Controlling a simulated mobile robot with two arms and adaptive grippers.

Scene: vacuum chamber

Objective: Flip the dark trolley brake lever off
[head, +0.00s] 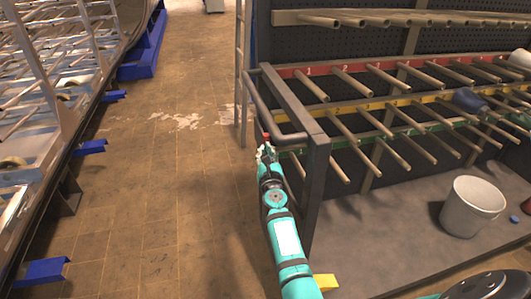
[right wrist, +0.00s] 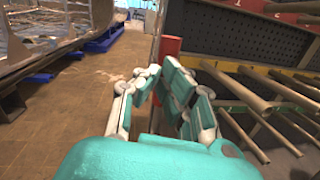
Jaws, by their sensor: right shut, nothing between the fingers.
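The dark trolley (head: 318,160) stands right of the aisle, with a dark bent handle bar at its near end. A small red piece (head: 266,137) shows at that end, just beyond my right gripper (head: 265,152); it looks like the brake lever, but I cannot be sure. My left gripper is out of view.
A rack of peg rails with red, yellow (head: 430,98) and green strips lies right of the gripper. A white bucket (head: 472,207) stands on the grey trolley deck. Metal racks and blue feet (head: 42,270) line the left. The tiled aisle (head: 160,180) is clear.

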